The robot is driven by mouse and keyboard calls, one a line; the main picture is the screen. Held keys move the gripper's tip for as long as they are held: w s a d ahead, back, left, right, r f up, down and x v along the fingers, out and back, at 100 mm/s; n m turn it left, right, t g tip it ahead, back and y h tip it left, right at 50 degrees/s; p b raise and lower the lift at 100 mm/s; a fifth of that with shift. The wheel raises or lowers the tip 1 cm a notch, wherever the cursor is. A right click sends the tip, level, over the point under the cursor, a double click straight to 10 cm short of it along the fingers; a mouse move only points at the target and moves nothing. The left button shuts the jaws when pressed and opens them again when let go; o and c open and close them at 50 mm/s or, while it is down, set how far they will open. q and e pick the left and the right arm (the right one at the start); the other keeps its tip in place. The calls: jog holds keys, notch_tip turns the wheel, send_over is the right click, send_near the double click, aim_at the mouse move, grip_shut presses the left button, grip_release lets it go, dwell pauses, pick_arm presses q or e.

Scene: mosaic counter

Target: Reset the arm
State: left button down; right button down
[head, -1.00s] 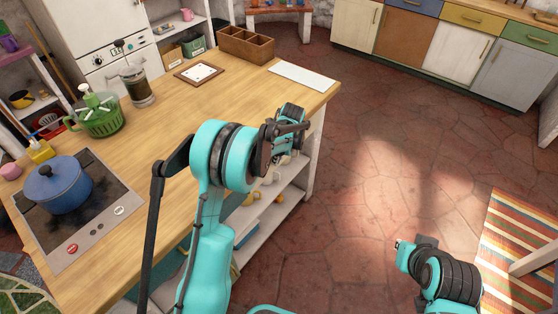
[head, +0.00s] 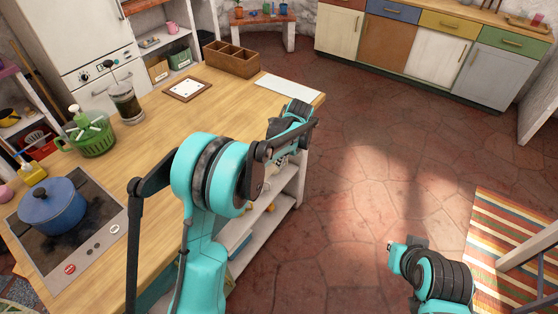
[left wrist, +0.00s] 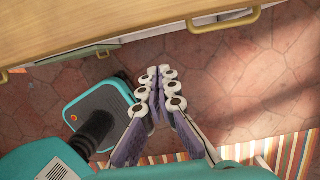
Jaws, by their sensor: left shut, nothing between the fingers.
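My left arm (head: 205,175), teal with black joints, reaches in beside the right edge of the wooden counter (head: 170,138) in the head view. Its gripper is mostly hidden behind the arm there. In the left wrist view my left gripper (left wrist: 159,88) shows clearly, its fingers together and empty above the tiled floor. My right arm (head: 432,275) shows as a teal and black part at the lower right of the head view; its gripper is not seen.

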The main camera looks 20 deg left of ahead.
pick_arm(q)
jog(key=shift+r, duration=0.2)
jog(key=s+a+r+n+t+h, duration=0.1)
jog(key=s+r+n+t, duration=0.2)
jog(key=s+r+n, duration=0.75)
jog(key=s+n+t+h, duration=0.1)
jog(key=s+n+t, duration=0.2)
jog(key=s+n, duration=0.8)
jog(key=s, duration=0.6)
jog(key=shift+s+d+f+h, duration=0.15)
jog(key=shift+s+f+h, duration=0.05)
jog(key=shift+h, duration=0.1)
jog(key=shift+n, duration=0.25)
